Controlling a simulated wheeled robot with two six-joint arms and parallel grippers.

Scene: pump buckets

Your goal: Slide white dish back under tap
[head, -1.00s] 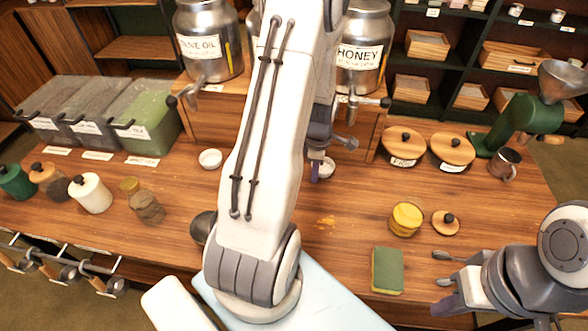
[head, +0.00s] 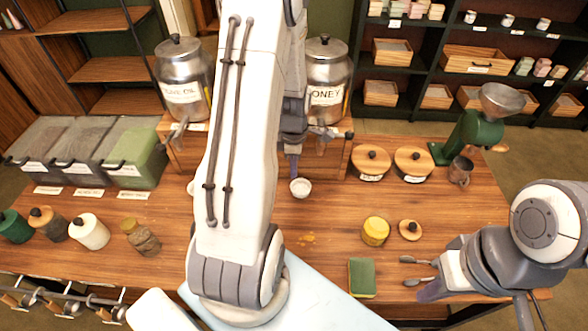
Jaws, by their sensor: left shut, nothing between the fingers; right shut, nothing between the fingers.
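A small round white dish (head: 300,188) sits on the wooden counter, in front of the honey jar's stand and slightly left of its tap (head: 322,133). The honey jar (head: 327,80) is steel with a white label. My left gripper (head: 293,175) is shut and empty, pointing down with its purple tip at the dish's far-left rim; I cannot tell whether they touch. A second white dish (head: 191,187) seems to peek out left of my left arm, mostly hidden. My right gripper (head: 430,293) is shut and empty at the counter's front right.
Orange spots (head: 306,239) mark the counter in front of the dish. A yellow round pot (head: 375,231), a sponge (head: 361,278) and spoons (head: 415,260) lie to the right. Lidded wooden pots (head: 371,162) stand right of the stand (head: 340,160).

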